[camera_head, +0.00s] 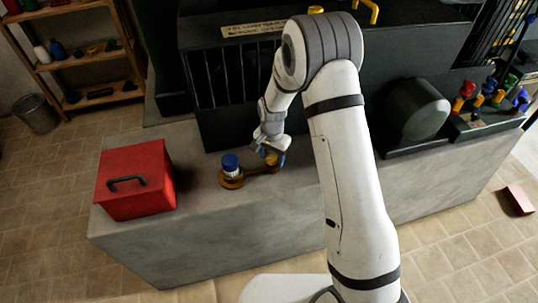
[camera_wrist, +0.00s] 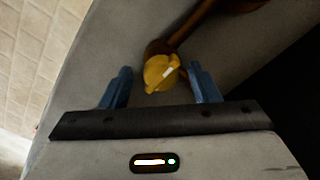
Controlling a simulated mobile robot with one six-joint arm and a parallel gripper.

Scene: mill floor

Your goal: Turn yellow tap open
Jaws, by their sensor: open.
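The yellow tap (camera_wrist: 161,74) sits between the two blue fingers of my gripper (camera_wrist: 160,72) in the wrist view, with visible gaps on both sides. A brown pipe (camera_wrist: 192,24) runs from it toward the top right. In the head view the yellow tap (camera_head: 270,158) is partly hidden by my gripper (camera_head: 272,150), which reaches down over it. The pipe leads left there to a brown round base (camera_head: 232,183) with a blue-topped, white-sided part (camera_head: 231,163) on it. My gripper is open and holds nothing.
A red toolbox (camera_head: 137,185) with a black handle stands on the left of the grey concrete block (camera_head: 215,230). A dark barred machine (camera_head: 225,75) rises behind the tap. A dark green drum (camera_head: 420,108) and several coloured knobs (camera_head: 485,97) are at the right.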

